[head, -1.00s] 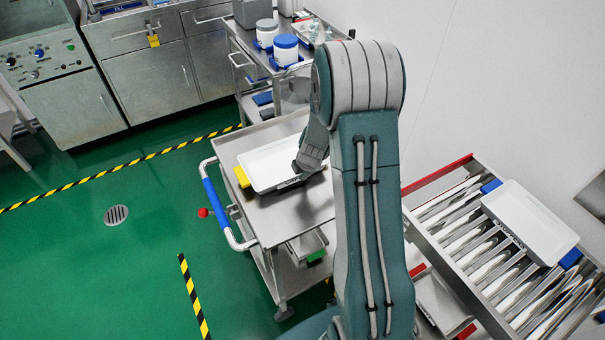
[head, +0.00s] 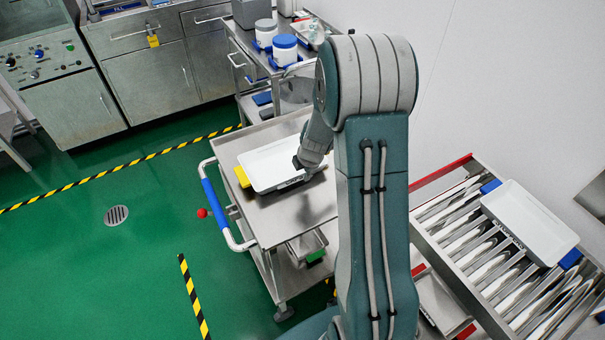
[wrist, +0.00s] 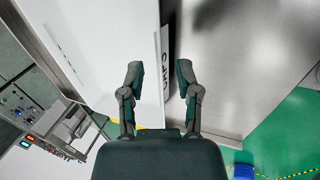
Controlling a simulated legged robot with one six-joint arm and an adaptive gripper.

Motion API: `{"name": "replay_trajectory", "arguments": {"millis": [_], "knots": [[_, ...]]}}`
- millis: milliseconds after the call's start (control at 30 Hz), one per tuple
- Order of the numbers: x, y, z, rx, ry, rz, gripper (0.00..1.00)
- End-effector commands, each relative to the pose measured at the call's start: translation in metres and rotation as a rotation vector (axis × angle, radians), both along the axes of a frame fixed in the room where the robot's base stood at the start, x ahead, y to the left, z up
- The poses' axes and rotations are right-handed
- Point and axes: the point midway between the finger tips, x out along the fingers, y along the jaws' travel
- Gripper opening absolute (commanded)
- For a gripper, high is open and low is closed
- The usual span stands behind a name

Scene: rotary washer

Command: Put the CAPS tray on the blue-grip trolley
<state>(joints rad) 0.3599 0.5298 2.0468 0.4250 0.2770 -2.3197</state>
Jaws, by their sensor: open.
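The white CAPS tray (head: 272,165) with a yellow handle (head: 242,176) lies flat on the top deck of the blue-grip trolley (head: 290,222). The trolley's blue grip (head: 215,203) is at its left end. My gripper (head: 305,165) is at the tray's right front side, partly hidden by my arm in the head view. In the wrist view my gripper (wrist: 158,75) is open, with its fingers on either side of the tray's lettered wall (wrist: 166,70). Whether the fingers touch the tray cannot be told.
Another white tray (head: 530,222) with blue handles lies on a roller conveyor (head: 455,240) at the right. A second trolley (head: 245,42) behind carries white tubs (head: 285,50). Steel cabinets (head: 150,75) stand at the back left. The green floor at the left is clear.

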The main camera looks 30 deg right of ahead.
Motion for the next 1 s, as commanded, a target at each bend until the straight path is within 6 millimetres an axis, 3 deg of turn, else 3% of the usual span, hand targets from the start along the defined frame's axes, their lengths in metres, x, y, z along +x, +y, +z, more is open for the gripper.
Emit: {"name": "replay_trajectory", "arguments": {"millis": [400,667,1000], "knots": [[-0.024,0.0,0.072,-0.001,-0.002,-0.001,0.43],[-0.031,0.002,0.091,0.004,-0.002,-0.011,0.43],[-0.059,0.05,0.156,0.116,-0.037,-0.294,0.43]]}}
